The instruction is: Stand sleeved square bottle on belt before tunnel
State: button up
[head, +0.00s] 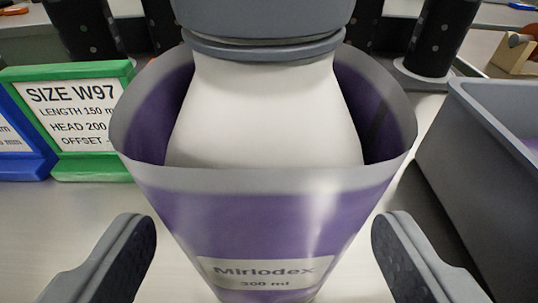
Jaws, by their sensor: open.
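A white square bottle (265,115) with a grey-blue cap (262,22) stands upright close in front of me. A purple sleeve (270,205) with a grey top edge and a "Mirlodex" label sits loosely around it. The sleeve flares wider than the bottle's shoulders, with gaps at left and right. My gripper (262,250) is open, with one finger on each side of the sleeve's lower part, apparently apart from it. The bottle's base is hidden. No belt or tunnel can be made out for certain.
A green-framed sign (92,120) reading "SIZE W97" stands at left, beside a blue-framed one (22,130). A grey bin (500,150) stands close at right. Dark posts (438,40) rise behind the bottle. Pale bare surface lies at lower left.

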jog(key=shift+x, duration=1.4)
jog(key=shift+r, duration=0.1)
jog(key=c, duration=1.4)
